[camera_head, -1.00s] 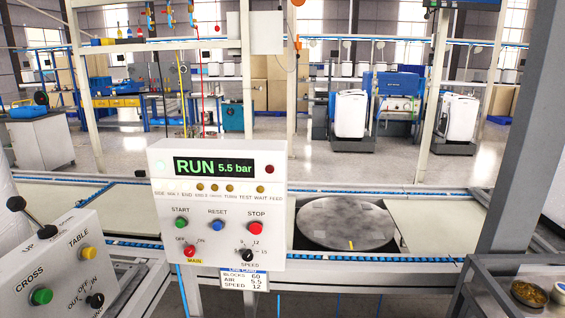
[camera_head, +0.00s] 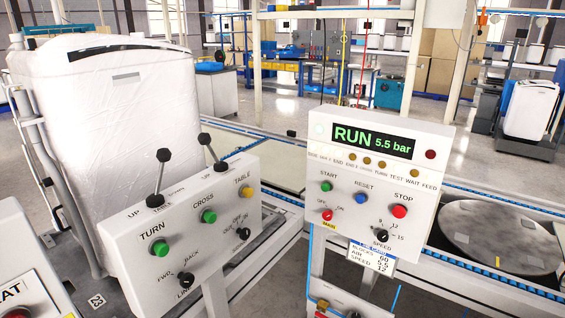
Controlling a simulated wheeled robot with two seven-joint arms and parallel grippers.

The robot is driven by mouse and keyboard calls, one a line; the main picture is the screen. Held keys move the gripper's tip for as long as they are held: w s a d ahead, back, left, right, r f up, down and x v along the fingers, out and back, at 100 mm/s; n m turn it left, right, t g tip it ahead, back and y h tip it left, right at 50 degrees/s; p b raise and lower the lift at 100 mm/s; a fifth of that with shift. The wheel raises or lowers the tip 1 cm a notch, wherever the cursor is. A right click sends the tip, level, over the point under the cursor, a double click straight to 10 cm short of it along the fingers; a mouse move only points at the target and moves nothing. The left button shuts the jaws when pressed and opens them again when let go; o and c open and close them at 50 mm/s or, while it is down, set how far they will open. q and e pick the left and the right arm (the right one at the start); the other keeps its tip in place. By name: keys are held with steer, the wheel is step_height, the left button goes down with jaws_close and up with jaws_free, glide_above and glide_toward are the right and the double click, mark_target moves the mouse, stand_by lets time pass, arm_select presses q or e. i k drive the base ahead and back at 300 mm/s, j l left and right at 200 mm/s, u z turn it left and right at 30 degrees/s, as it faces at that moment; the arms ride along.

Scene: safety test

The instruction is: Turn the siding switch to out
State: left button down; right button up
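The grey control box (camera_head: 185,225) at centre left carries a black knob (camera_head: 243,234) at its right end, with small OUT, OFF and IN marks around it. I cannot read a siding label there, and the knob's pointing is too small to tell. Another black knob (camera_head: 185,281), marked FWD and BACK, sits at lower left on the same face. A green TURN button (camera_head: 160,249), a green CROSS button (camera_head: 208,216) and a yellow TABLE button (camera_head: 246,191) are above. Two levers with black balls (camera_head: 164,155) stand on top. Neither gripper is in view.
A white panel (camera_head: 440,190) reading RUN 5.5 bar stands to the right, with a red MAIN knob (camera_head: 327,215). A round turntable (camera_head: 500,235) is behind it. A wrapped white unit (camera_head: 100,110) stands behind the box. Another panel edge (camera_head: 20,270) is at lower left.

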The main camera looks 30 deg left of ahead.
mark_target(245, 234)
steer(key=u, duration=1.55)
